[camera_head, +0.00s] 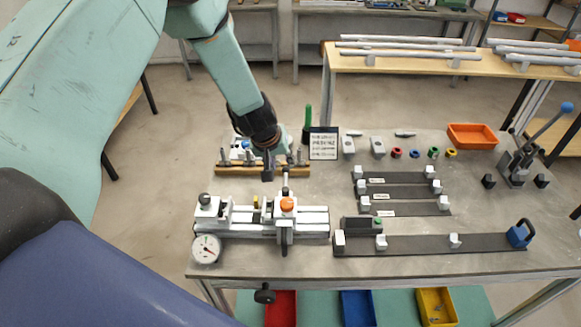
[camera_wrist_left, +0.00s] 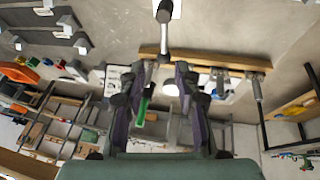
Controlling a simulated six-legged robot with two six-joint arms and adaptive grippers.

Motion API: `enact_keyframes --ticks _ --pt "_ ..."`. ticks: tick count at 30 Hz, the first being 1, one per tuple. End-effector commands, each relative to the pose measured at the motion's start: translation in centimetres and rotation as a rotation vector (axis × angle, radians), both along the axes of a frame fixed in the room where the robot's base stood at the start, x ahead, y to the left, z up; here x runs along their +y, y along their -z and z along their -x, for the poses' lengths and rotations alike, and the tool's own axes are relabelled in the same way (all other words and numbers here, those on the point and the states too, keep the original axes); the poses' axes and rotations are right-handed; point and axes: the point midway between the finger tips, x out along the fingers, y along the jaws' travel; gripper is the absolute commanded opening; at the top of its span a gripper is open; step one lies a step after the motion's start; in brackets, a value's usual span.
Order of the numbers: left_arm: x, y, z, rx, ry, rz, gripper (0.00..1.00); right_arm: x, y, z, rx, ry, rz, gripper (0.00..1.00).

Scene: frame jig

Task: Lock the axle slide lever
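The axle slide jig (camera_head: 315,222) stands at the front left of the bench, with white rails and an orange knob (camera_head: 287,204) on its slide. A thin grey lever (camera_head: 285,183) rises from the slide beside the knob. Contact cannot be told. My right gripper is not visible.
A dial gauge (camera_head: 206,249) sits at the jig's left front. A wooden rack (camera_head: 232,171) with upright pins stands close behind the jig, with a small sign (camera_head: 323,144) beside it. Dark strips with white blocks (camera_head: 430,244) lie to the right. An orange tray (camera_head: 472,136) is farther back.

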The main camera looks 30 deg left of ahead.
Motion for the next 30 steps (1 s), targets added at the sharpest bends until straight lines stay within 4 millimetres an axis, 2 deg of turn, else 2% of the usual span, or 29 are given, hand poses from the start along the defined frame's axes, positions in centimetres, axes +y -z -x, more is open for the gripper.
enact_keyframes --ticks 8,20,30 --pt "0.1 0.5 0.3 0.0 0.0 0.001 0.33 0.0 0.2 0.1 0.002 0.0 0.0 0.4" --pt "0.0 2.4 -0.6 -0.001 0.001 -0.001 0.33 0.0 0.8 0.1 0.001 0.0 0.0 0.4" --pt "-0.1 5.5 -2.1 -0.001 -0.002 -0.001 0.33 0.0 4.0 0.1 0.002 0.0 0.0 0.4"
